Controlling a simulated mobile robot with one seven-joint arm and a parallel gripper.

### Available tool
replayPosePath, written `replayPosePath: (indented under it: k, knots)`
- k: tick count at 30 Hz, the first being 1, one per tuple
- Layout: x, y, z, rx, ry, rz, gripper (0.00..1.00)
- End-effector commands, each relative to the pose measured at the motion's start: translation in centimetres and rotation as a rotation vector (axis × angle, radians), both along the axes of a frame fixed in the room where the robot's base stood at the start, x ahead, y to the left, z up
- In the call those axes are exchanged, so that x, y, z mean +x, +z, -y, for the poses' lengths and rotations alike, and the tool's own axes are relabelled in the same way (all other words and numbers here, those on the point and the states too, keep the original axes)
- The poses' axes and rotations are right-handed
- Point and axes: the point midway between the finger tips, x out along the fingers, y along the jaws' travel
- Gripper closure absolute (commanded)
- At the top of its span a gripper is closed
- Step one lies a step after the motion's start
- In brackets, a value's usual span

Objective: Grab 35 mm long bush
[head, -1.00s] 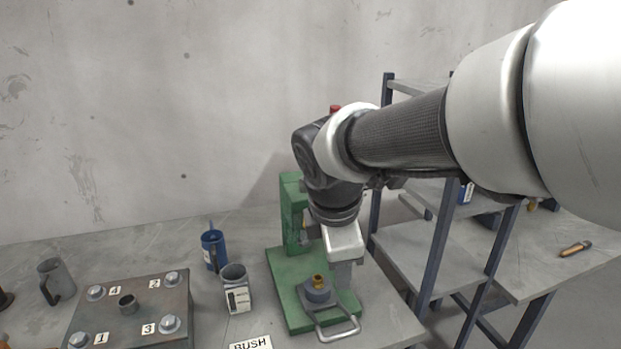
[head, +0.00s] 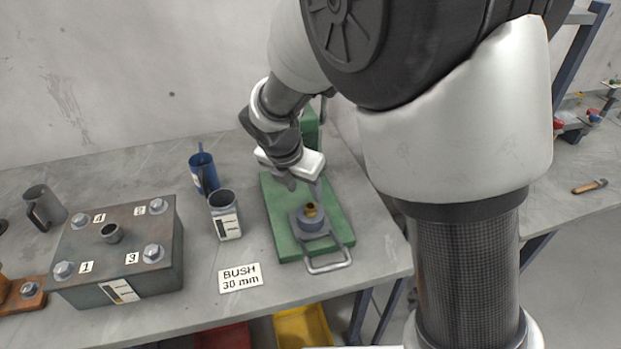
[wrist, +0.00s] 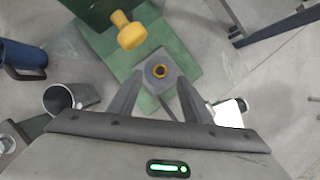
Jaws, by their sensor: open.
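A small brass-coloured bush (head: 310,211) stands upright in a round grey holder (head: 312,224) on a green base plate (head: 282,238). In the wrist view the bush (wrist: 160,71) shows from above as a ring with a dark hole. My gripper (head: 305,189) is open and empty, pointing down above the green plate, apart from the bush. In the wrist view its fingers (wrist: 160,92) stand either side of the line to the bush. A white label (head: 240,277) on the table reads "BUSH 30 mm". The bush's length cannot be read from the frames.
A grey cup (head: 225,216) and blue cup (head: 203,172) stand left of the plate. A bolted, numbered block (head: 125,262) lies further left. The green stand (wrist: 95,10) holds a yellow part (wrist: 130,33) near the bush. A wire handle (head: 330,262) sticks out in front.

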Motion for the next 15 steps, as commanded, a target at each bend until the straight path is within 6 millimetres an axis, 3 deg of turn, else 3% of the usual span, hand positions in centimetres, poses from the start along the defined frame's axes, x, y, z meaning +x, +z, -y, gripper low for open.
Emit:
replayPosePath:
  k: [3, 10, 15]
  knots:
    - [0.5, -1.6, 0.3, 0.000, 0.000, -0.001, 0.55]
    - [0.8, -3.1, 0.6, -0.001, -0.002, -0.002, 0.55]
    - [1.0, -5.7, 0.9, -0.002, -0.001, -0.001, 0.55]
